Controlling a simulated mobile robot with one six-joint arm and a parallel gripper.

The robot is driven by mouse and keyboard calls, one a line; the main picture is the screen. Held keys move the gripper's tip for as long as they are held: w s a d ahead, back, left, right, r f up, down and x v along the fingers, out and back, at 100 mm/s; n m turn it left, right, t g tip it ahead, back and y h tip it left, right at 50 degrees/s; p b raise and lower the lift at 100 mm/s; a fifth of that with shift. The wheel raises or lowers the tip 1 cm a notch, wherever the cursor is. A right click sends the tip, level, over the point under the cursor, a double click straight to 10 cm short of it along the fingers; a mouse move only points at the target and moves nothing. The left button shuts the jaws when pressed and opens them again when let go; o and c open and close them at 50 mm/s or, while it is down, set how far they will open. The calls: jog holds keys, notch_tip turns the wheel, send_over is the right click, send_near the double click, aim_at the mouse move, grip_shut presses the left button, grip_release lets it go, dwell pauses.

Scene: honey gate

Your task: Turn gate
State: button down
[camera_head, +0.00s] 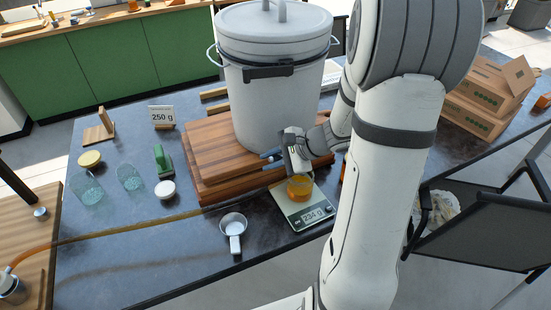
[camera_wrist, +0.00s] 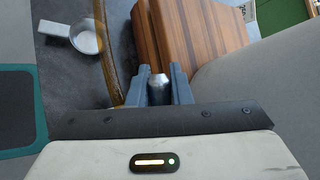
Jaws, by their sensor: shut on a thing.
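A large white lidded bucket (camera_head: 275,95) stands on a wooden block (camera_head: 215,150). My gripper (camera_head: 272,156) is at the bucket's lower front, shut. In the wrist view its two blue-grey fingers (camera_wrist: 160,88) close on a small silver metal piece (camera_wrist: 159,90), which looks like the gate's handle. The rest of the gate is hidden by my gripper. A jar of orange honey (camera_head: 300,187) stands just below the gripper on a scale (camera_head: 303,208), whose display seems to read 254 g. A card (camera_head: 162,115) at the back says 250 g.
A small silver pan (camera_head: 233,224) lies left of the scale and shows in the wrist view (camera_wrist: 85,38). Two glasses (camera_head: 130,177), a green tool (camera_head: 162,160) and a white lid (camera_head: 165,189) stand farther left. An amber hose (camera_head: 130,230) crosses the table. Cardboard boxes (camera_head: 485,100) stand right.

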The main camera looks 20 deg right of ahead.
jog(key=shift+w+r, duration=0.15)
jog(key=shift+w, duration=0.05)
jog(key=c, duration=1.4)
grip_release()
jog(key=shift+w, duration=0.1)
jog(key=shift+o, duration=0.4)
jog(key=v, duration=0.7)
jog(key=shift+s+d+r, duration=0.1)
jog(key=shift+s+d, duration=0.15)
jog(key=shift+s, duration=0.05)
